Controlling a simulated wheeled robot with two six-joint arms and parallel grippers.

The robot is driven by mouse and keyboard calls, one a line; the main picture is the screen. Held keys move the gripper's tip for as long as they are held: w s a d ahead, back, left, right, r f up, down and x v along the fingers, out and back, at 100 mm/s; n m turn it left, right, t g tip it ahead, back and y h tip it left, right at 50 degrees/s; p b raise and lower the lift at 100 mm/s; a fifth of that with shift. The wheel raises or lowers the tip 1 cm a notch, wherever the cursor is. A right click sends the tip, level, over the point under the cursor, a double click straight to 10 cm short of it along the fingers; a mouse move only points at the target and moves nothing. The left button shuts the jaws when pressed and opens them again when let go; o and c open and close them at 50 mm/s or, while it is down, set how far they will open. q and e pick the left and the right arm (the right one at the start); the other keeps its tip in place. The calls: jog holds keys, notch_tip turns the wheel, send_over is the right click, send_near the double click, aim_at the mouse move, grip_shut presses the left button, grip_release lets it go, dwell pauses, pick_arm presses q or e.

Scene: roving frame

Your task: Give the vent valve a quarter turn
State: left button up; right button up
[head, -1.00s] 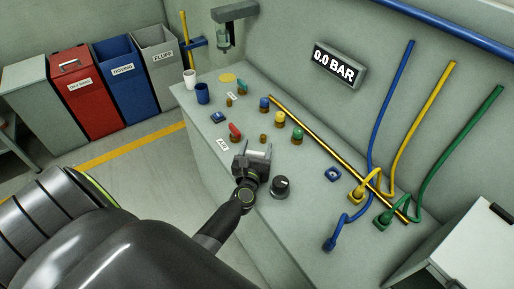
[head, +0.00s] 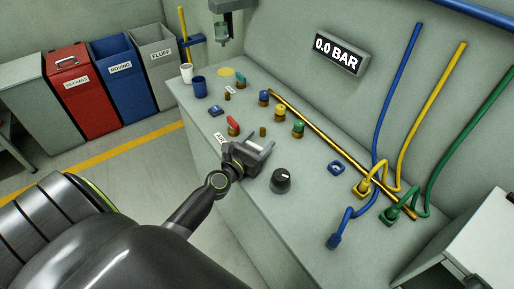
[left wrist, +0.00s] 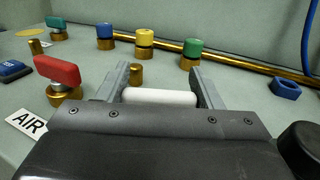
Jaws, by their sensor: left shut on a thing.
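A valve with a teal handle on a brass base (left wrist: 57,27) stands at the far left in the left wrist view; it is small in the head view (head: 241,80), beside a label too small to read. A valve with a red handle (left wrist: 57,73) stands nearer, by a label reading AIR (left wrist: 26,124); it also shows in the head view (head: 233,126). My left gripper (head: 263,145) is above the bench, right of the red valve and apart from both valves. Its fingers (left wrist: 162,88) are shut on a white cylinder (left wrist: 160,97). My right gripper is out of view.
Blue, yellow and green capped brass fittings (head: 280,113) stand behind the gripper, before a brass pipe (head: 330,151). A black knob (head: 281,180) is to its right. Hoses (head: 405,130) hang at right. A wall display (head: 338,54) reads 0.0 BAR. Bins (head: 121,72) stand at left.

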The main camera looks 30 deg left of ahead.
pick_arm(q)
jog(key=m+h+b, duration=0.1)
jog(key=h+b, duration=0.1)
jog(key=m+h+b, duration=0.2)
jog(key=h+b, duration=0.1)
jog(key=shift+d+f+g, duration=0.15)
jog(key=shift+d+g, duration=0.05)
jog(key=shift+g, duration=0.2)
jog(key=shift+d+r+m+g+h+b, duration=0.1)
jog(key=shift+r+m+g+h+b, duration=0.15)
jog(key=shift+m+h+b, duration=0.5)
jog(key=o, duration=1)
jog(key=shift+s, duration=0.1)
